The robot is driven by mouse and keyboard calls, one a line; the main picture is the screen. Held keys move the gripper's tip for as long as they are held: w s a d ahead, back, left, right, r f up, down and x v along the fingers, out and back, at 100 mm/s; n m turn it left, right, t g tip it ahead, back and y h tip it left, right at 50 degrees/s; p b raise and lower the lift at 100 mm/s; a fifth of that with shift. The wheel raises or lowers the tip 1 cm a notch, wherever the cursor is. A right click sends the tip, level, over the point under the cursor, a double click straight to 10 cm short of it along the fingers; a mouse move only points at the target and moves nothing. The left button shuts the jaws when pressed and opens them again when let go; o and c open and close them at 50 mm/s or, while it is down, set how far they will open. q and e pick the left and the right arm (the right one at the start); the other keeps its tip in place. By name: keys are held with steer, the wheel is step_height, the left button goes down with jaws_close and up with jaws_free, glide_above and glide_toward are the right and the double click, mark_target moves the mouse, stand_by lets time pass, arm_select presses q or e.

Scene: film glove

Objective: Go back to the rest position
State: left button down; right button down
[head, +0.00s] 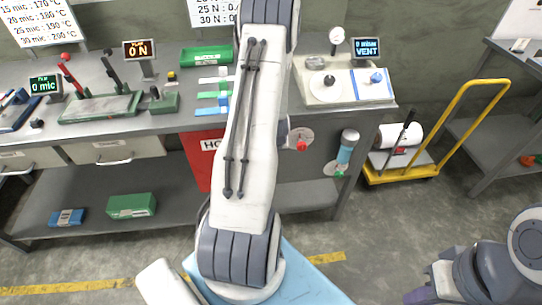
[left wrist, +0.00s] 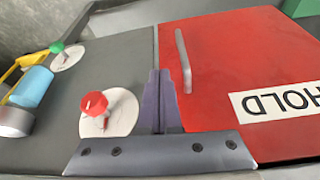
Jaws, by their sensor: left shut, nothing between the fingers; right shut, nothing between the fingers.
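My left gripper (left wrist: 158,75) shows in the left wrist view, its two dark fingers together with nothing between them. It is in front of a red panel (left wrist: 235,75) marked HOLD and a red knob (left wrist: 94,103) on a round white plate. In the head view my left arm runs up through the middle and hides its own gripper. My right gripper (head: 425,290) is at the lower right of the head view, low over the floor, away from the bench. It is shut and empty, and partly cut off by the frame's edge.
A grey bench (head: 180,125) with presses, a green tray (head: 207,56) and a gauge unit (head: 345,87) stands ahead. A blue cylinder (head: 347,150) is on its right side. A yellow trolley (head: 400,178) stands to the right. Floor between trolley and right gripper is clear.

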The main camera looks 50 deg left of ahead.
arm_select(q)
steer(key=p+v, duration=0.1)
steer(key=v, duration=0.5)
steer(key=shift+d+r, duration=0.25)
steer(key=shift+d, duration=0.2)
